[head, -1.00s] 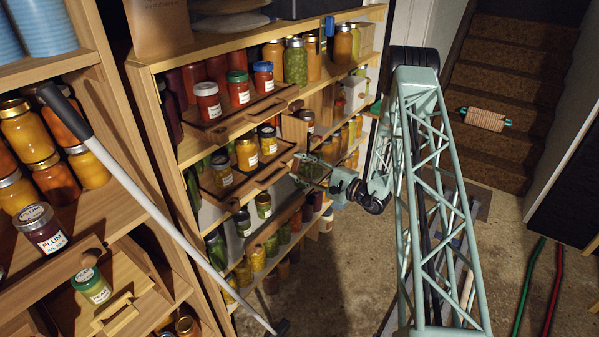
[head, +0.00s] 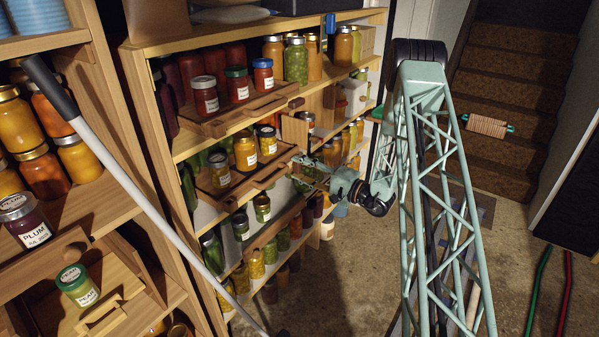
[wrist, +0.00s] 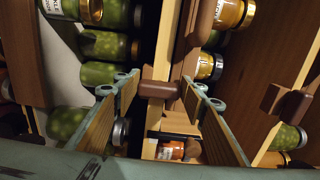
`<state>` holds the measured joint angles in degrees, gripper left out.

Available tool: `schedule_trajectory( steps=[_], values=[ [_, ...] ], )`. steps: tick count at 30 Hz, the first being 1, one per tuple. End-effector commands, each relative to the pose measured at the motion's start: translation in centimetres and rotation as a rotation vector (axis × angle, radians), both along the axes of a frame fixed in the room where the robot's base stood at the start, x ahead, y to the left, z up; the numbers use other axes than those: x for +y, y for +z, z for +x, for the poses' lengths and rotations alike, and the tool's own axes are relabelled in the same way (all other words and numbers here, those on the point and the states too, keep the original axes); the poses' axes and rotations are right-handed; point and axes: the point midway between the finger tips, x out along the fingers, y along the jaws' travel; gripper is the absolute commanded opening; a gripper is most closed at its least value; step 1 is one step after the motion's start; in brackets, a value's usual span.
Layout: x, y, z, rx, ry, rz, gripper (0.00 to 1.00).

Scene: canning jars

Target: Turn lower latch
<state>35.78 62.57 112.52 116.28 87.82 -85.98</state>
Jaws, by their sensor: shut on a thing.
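A small brown wooden latch (wrist: 160,89) sits on the wooden edge of a shelf tray in the wrist view. My gripper (wrist: 161,84) has one finger on each side of it, with the fingertips at its two ends, and is shut on it. In the head view my gripper (head: 304,169) is at the right end of the middle-shelf tray (head: 262,183), and its fingers hide the latch there. The latch lies crosswise between the fingers in the wrist view. A second brown latch block (wrist: 285,101) shows on a wooden panel to the right.
Jars stand on the tray close by, including a yellow jar (head: 245,152). An upper tray (head: 240,114) holds red jars above my gripper. Green jars (wrist: 104,75) lie left of the fingers in the wrist view. The floor (head: 345,270) below is open.

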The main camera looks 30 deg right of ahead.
Motion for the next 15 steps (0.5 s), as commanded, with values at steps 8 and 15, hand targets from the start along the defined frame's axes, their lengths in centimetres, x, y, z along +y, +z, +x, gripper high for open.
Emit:
schedule_trajectory(
  steps=[8, 15],
  values=[
    [0.04, 0.01, 0.00, -0.005, 0.001, -0.009, 0.28],
    [0.03, 0.01, 0.01, -0.004, 0.001, -0.008, 0.45]
  ],
)
